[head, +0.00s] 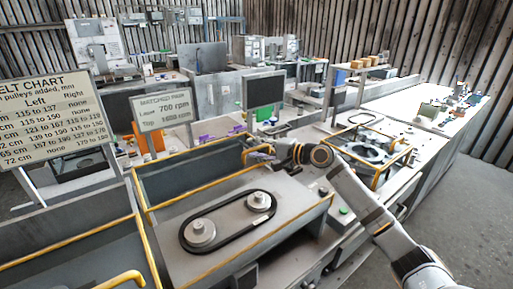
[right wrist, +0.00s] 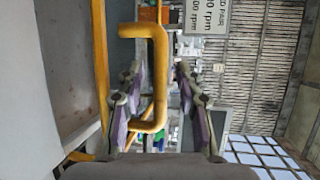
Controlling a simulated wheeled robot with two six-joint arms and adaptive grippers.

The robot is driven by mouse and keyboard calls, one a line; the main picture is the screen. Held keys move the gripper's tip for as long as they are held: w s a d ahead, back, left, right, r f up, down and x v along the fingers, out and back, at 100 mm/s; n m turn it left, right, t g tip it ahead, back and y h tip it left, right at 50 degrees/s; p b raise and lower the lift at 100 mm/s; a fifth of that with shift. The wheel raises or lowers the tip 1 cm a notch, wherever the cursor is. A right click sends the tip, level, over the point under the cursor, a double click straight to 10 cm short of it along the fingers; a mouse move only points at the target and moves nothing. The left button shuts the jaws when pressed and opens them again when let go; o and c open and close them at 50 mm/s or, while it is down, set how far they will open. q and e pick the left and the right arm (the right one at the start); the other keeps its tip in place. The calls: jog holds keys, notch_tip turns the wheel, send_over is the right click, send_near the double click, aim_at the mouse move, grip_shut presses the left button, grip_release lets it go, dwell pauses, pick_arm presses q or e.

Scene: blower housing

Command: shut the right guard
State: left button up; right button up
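The right guard (head: 190,168) looks like the grey, yellow-edged panel standing raised behind the bay with two pulleys and a black belt (head: 186,237). Its yellow handle (head: 246,151) is at the panel's right end. My right gripper (head: 262,156) is at this handle, its arm coming in from the right. In the right wrist view, the handle (right wrist: 160,80) stands between the two purple-padded fingers (right wrist: 162,105). The fingers are apart, with a gap to the right one; I cannot tell whether the left one touches. My left gripper is not in view.
A neighbouring bay with a yellow-edged guard (head: 75,233) is at the lower left. Another yellow-framed unit (head: 372,152) stands to the right. A belt chart (head: 50,115), a speed sign (head: 163,112) and a dark monitor (head: 265,91) stand behind. Open floor (head: 465,210) is at the right.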

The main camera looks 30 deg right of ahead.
grip_shut()
jog(key=shift+s, duration=0.1)
dwell(0.4)
